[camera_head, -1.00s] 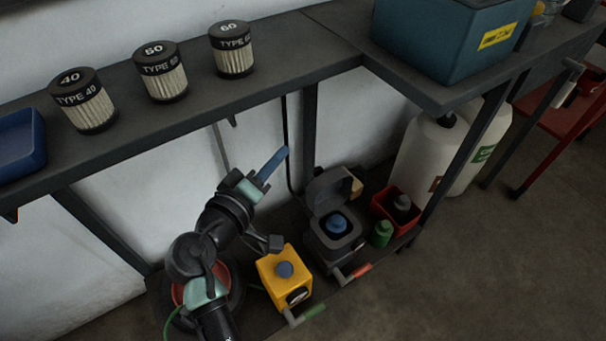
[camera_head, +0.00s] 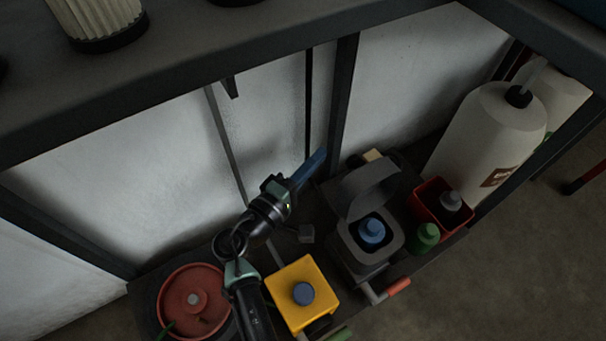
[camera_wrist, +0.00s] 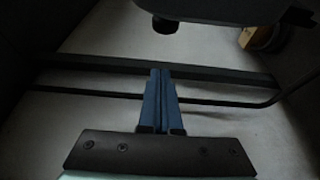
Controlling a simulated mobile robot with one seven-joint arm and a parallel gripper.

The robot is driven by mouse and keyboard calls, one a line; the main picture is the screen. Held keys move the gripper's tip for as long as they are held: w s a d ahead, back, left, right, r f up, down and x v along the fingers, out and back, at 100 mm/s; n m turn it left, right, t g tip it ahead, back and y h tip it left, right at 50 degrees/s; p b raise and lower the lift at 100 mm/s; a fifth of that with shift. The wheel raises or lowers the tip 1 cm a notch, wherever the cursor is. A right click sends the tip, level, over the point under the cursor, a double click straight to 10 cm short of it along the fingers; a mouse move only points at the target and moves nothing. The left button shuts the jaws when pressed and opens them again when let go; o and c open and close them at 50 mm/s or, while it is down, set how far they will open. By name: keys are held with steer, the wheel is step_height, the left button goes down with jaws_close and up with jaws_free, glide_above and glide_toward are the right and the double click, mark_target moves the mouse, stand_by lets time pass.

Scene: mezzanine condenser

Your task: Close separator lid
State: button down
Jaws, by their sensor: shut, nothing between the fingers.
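The separator (camera_head: 352,253) is a dark grey box on the low shelf, in the middle right of the head view. Its lid (camera_head: 374,187) stands raised at the back, tilted open. A blue-capped part (camera_head: 372,232) sits inside the opening. My gripper (camera_head: 320,157) has long blue fingers, shut and empty. It is left of the raised lid and apart from it, pointing up and right toward the wall. In the wrist view the shut fingers (camera_wrist: 161,75) point at dark bars. A dark body with a round knob (camera_wrist: 163,24) shows above them; I cannot tell what it is.
A yellow box (camera_head: 300,272) with a blue cap stands left of the separator. A red bin (camera_head: 432,203) and a green bottle (camera_head: 425,238) stand right of it. A white tank (camera_head: 492,135) is behind. A shelf (camera_head: 260,50) overhangs, and posts (camera_head: 343,100) stand near my gripper.

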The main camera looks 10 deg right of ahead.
mark_target(355, 176)
steer(key=shift+s+d+b, duration=0.15)
steer(key=shift+s+d, duration=0.1)
steer(key=shift+d, duration=0.45)
steer(key=shift+s+d+b, duration=0.2)
steer(key=shift+d, duration=0.45)
steer(key=shift+s+d+b, duration=0.15)
steer(key=shift+s+d, duration=0.1)
steer(key=shift+d, duration=0.45)
steer(key=shift+s+b, duration=0.1)
steer(key=shift+b, duration=0.4)
